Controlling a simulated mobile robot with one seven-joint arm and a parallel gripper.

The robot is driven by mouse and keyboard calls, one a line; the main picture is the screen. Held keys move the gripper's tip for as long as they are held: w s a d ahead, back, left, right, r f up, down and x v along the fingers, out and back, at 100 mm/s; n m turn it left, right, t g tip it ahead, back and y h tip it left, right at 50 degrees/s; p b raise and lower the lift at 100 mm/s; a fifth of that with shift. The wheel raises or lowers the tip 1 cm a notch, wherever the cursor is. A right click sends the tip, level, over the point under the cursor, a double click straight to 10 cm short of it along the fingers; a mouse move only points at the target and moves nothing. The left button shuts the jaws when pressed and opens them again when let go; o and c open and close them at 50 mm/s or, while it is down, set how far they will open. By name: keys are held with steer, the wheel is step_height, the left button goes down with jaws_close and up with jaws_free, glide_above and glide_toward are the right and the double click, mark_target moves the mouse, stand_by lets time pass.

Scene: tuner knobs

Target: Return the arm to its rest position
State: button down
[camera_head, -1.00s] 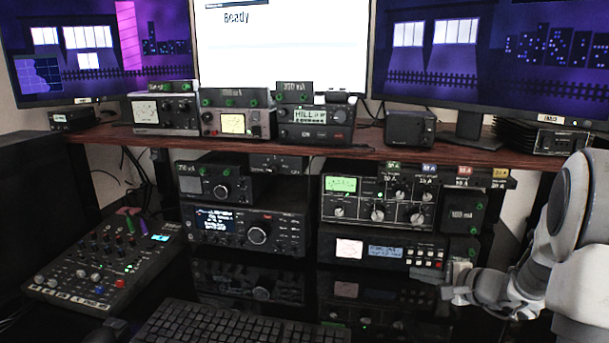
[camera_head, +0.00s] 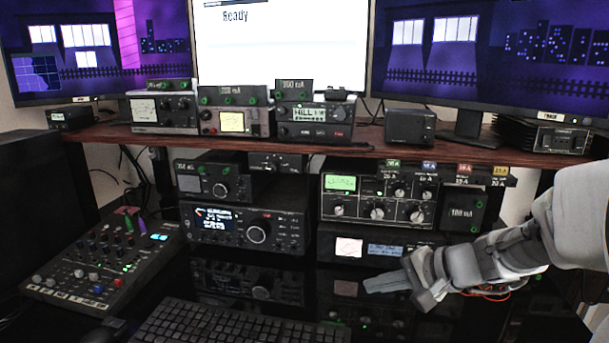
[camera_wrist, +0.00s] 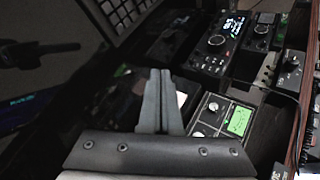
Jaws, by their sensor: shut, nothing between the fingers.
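My gripper (camera_head: 385,283) is at the lower right in the head view, in front of the lower right radio units. Its fingers point left over the glossy dark desk, and they are shut and empty. In the wrist view the two fingers (camera_wrist: 156,100) lie side by side with nothing between them. My arm reaches in from the right edge of the head view.
The tuner with several knobs (camera_head: 377,203) stands behind my gripper, above a slim unit with a blue display (camera_head: 384,250). A keyboard (camera_head: 238,324) lies at the front. A mixer (camera_head: 103,260) is at left. A wooden shelf (camera_head: 350,139) with devices and monitors runs above.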

steer(key=s+a+r+n+g+h, duration=0.1)
steer(key=s+a+n+h, duration=0.15)
steer(key=s, duration=0.35)
steer(key=s+a+r+n+g+h, duration=0.1)
steer(key=s+a+n+g, duration=0.15)
steer(key=s, duration=0.35)
steer(key=s+d+r+n+t+h, duration=0.2)
steer(key=s+d+n+h, duration=0.25)
steer(key=s, duration=0.45)
step_height(320, 180, up, 23)
steer(key=p, duration=2.3)
steer(key=shift+w+d+r, duration=0.15)
steer(key=shift+w+d, duration=0.1)
steer(key=shift+d, duration=0.2)
